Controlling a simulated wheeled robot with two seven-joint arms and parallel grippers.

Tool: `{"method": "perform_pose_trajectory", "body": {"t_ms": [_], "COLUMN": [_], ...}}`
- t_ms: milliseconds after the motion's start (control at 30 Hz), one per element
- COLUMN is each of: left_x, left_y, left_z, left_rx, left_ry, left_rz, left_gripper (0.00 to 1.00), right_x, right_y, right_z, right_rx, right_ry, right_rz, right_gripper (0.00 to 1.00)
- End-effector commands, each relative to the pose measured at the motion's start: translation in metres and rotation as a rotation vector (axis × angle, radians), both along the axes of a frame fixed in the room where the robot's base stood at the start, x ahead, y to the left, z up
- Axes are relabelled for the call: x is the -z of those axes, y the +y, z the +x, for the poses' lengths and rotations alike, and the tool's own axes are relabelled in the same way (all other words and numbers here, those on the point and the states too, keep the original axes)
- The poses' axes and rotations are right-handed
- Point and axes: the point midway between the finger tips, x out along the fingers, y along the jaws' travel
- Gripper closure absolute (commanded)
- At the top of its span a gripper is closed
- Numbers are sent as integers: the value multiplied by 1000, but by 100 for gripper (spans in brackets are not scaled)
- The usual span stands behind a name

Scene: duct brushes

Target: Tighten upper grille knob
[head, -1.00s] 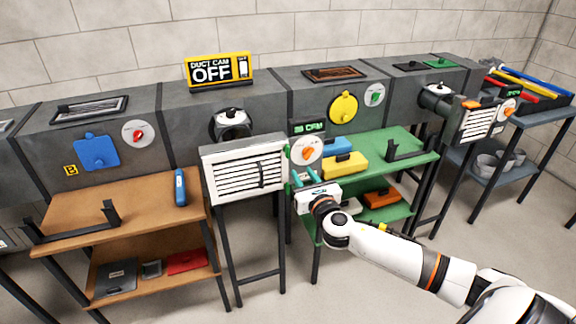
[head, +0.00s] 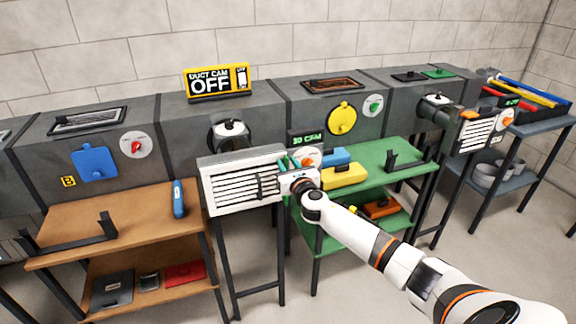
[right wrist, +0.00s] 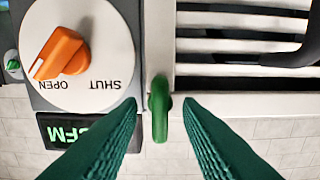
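The white slatted grille (head: 222,188) stands at the end of a duct, centre left in the head view. Its slats also show in the right wrist view (right wrist: 240,45), which is upside down. A green knob (right wrist: 159,112) sits at the grille's side edge, upright in that picture. My right gripper (right wrist: 160,103) is open, with one teal finger on each side of the knob and a gap visible on both sides. In the head view the right gripper (head: 289,162) is at the grille's upper right corner and hides the knob. My left gripper is not in view.
A white dial with an orange handle (right wrist: 60,52), marked OPEN and SHUT, is close beside the knob. A green CFM display (head: 307,138) is above it. A green bench (head: 380,162) with yellow and blue boxes stands right, a brown bench (head: 130,215) left.

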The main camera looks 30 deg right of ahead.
Motion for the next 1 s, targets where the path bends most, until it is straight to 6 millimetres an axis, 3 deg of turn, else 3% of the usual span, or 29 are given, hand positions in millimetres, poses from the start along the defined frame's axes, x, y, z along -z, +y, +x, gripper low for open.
{"method": "perform_pose_trajectory", "body": {"t_ms": [100,300,667,1000], "left_x": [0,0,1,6], "left_y": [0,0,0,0], "left_z": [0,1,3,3], "left_rx": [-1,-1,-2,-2], "left_ry": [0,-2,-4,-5], "left_rz": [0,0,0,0], "left_gripper": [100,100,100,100], "right_x": [0,0,0,2], "right_y": [0,0,0,-1], "right_z": [0,0,0,-1], "right_rx": [0,0,0,1], "right_ry": [0,0,-12,-68], "right_rz": [0,1,51,284], "right_gripper": [70,100,100,100]}}
